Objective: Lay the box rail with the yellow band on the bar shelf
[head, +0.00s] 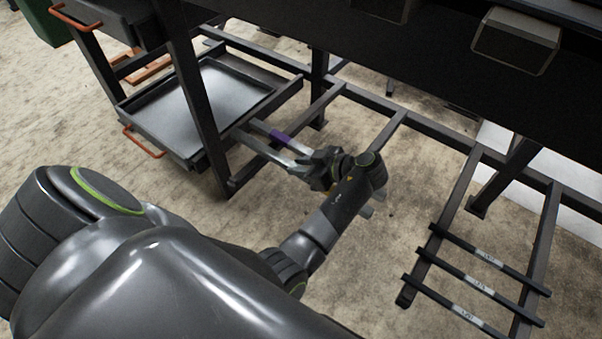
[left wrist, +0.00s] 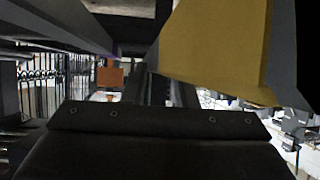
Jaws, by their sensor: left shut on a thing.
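My left gripper (head: 312,168) is shut on a rail and stands over the low frame, just right of the flat tray. In the left wrist view a broad yellow face (left wrist: 215,45) with a dark grey end fills the upper right, close to the camera; I take it to be the box rail with the yellow band. In the head view its yellow does not show clearly, and the gripper hides part of it. A rail with a purple band (head: 279,136) lies beside the gripper. The bar shelf (head: 383,138) is a row of dark crossbars low under the bench. My right gripper is not in view.
A shallow tray (head: 192,150) with an orange handle (head: 143,142) stands left of the gripper, behind a dark upright post (head: 197,90). Several dark bars with pale labels (head: 478,289) lie across the crossbars at lower right. The bench's dark front (head: 400,55) overhangs the shelf.

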